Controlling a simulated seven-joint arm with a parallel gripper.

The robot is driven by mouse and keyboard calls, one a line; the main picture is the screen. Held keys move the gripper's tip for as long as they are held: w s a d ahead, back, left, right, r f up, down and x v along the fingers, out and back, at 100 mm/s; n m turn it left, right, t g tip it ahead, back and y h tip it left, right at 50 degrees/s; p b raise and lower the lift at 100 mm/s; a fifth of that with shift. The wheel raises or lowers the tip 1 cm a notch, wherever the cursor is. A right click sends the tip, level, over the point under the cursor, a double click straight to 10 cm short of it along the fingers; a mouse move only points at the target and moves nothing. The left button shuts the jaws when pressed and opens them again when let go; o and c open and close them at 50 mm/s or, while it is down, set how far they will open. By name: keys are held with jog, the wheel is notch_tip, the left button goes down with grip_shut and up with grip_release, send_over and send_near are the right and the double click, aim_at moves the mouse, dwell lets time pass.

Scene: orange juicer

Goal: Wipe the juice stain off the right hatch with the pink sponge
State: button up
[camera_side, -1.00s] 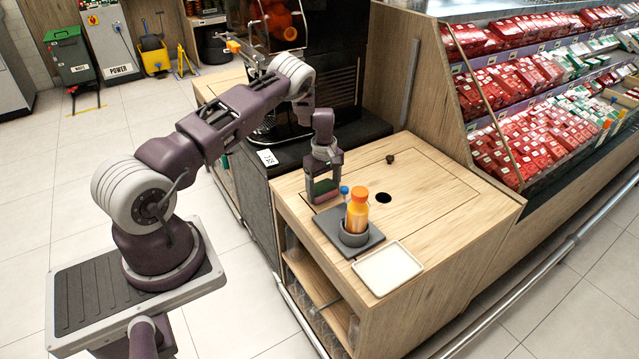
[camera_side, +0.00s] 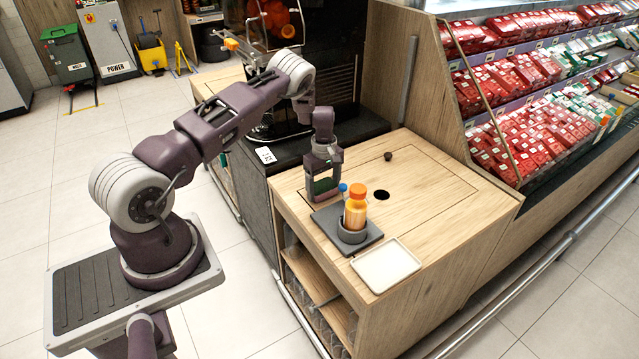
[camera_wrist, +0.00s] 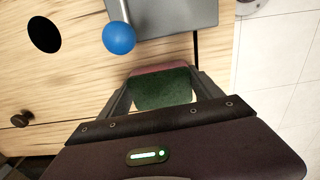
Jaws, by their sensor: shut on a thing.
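The sponge (camera_side: 324,186) is green on one face, with a pink edge that shows in the wrist view (camera_wrist: 160,69). My gripper (camera_side: 323,190) is shut on it, just left of the bottle and close over the counter. I cannot tell whether the sponge touches the wood. A hatch (camera_side: 425,185) is outlined in the wooden counter, with a dark round hole (camera_side: 382,195) and a small dark knob (camera_side: 388,156). The hole (camera_wrist: 44,35) and knob (camera_wrist: 22,118) also show at the left in the wrist view. I cannot make out a juice stain.
An orange-capped bottle (camera_side: 356,207) stands in a grey holder on a dark tray (camera_side: 328,221), beside a blue ball (camera_wrist: 118,38) on a rod. A white tray (camera_side: 386,267) lies at the counter's front. The hatch's right part is clear.

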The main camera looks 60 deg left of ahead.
jog(key=a, duration=0.4)
jog(key=shift+a, duration=0.1)
notch_tip(320, 180, up, 8)
dwell(0.5)
jog(key=shift+r, duration=0.15)
dwell(0.3)
